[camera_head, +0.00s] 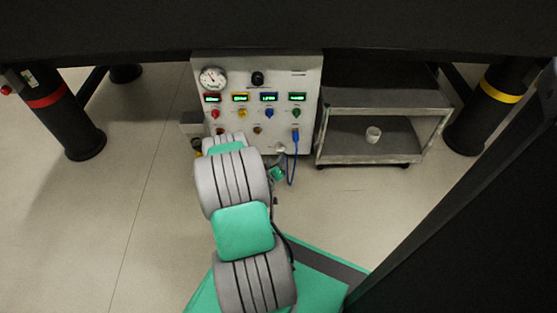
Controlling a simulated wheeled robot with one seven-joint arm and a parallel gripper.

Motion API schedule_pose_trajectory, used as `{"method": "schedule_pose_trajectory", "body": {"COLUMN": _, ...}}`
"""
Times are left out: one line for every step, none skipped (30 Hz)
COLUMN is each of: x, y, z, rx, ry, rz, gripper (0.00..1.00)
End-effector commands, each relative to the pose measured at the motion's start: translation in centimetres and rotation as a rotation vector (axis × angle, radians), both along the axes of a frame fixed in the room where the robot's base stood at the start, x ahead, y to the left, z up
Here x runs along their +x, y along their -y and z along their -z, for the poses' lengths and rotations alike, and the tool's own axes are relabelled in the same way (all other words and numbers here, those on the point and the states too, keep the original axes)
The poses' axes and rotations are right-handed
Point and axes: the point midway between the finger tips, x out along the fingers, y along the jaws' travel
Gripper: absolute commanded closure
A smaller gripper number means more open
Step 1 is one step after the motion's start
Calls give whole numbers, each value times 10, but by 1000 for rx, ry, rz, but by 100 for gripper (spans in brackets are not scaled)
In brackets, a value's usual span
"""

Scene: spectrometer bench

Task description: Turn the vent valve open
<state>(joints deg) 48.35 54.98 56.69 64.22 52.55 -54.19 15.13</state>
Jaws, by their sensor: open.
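A light grey control panel (232,60) stands upright under the dark bench. It carries a round gauge (212,79), a black knob (257,79) and a row of small displays. Below the displays are red (213,113), yellow (242,113), blue (268,113) and green (297,112) knobs. I cannot tell which fitting is the vent valve; no label is readable. My grey and teal arm reaches up to the panel's lower left and covers part of it. My gripper's fingers are not visible. A small teal part (277,173) shows beside the arm, too small to identify.
A blue cable (291,168) hangs from the panel's lower right. Black bench legs with red (48,96) and yellow (500,91) bands stand either side. The floor at left is clear.

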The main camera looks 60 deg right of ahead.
Motion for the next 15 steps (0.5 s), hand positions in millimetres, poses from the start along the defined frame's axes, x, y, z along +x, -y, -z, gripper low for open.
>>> {"method": "schedule_pose_trajectory", "body": {"x": 0, "y": 10, "z": 4, "rx": -2, "ry": 3, "rz": 5, "gripper": 47}}
{"method": "schedule_pose_trajectory", "body": {"x": 2, "y": 16, "z": 6, "rx": -2, "ry": 3, "rz": 4, "gripper": 47}}
{"method": "schedule_pose_trajectory", "body": {"x": 3, "y": 23, "z": 10, "rx": 0, "ry": 4, "rz": 6, "gripper": 47}}
{"method": "schedule_pose_trajectory", "body": {"x": 5, "y": 29, "z": 12, "rx": 0, "ry": 4, "rz": 6, "gripper": 47}}
{"method": "schedule_pose_trajectory", "body": {"x": 6, "y": 34, "z": 13, "rx": -1, "ry": 4, "rz": 5, "gripper": 47}}
{"method": "schedule_pose_trajectory", "body": {"x": 7, "y": 41, "z": 15, "rx": -1, "ry": 3, "rz": 5, "gripper": 47}}
{"method": "schedule_pose_trajectory", "body": {"x": 8, "y": 45, "z": 16, "rx": 0, "ry": 3, "rz": 5, "gripper": 47}}
{"method": "schedule_pose_trajectory", "body": {"x": 9, "y": 48, "z": 18, "rx": 2, "ry": 3, "rz": 5, "gripper": 47}}
{"method": "schedule_pose_trajectory", "body": {"x": 10, "y": 52, "z": 19, "rx": 2, "ry": 1, "rz": 5, "gripper": 47}}
{"method": "schedule_pose_trajectory", "body": {"x": 11, "y": 55, "z": 19, "rx": 3, "ry": 2, "rz": 4, "gripper": 47}}
{"method": "schedule_pose_trajectory", "body": {"x": 12, "y": 57, "z": 19, "rx": 2, "ry": 1, "rz": 3, "gripper": 47}}
{"method": "schedule_pose_trajectory", "body": {"x": 12, "y": 58, "z": 19, "rx": 2, "ry": 0, "rz": 2, "gripper": 47}}
{"method": "schedule_pose_trajectory", "body": {"x": 13, "y": 58, "z": 18, "rx": 3, "ry": 1, "rz": 2, "gripper": 47}}
{"method": "schedule_pose_trajectory", "body": {"x": 13, "y": 59, "z": 18, "rx": 3, "ry": 1, "rz": 2, "gripper": 47}}
{"method": "schedule_pose_trajectory", "body": {"x": 13, "y": 59, "z": 18, "rx": 3, "ry": 0, "rz": 1, "gripper": 47}}
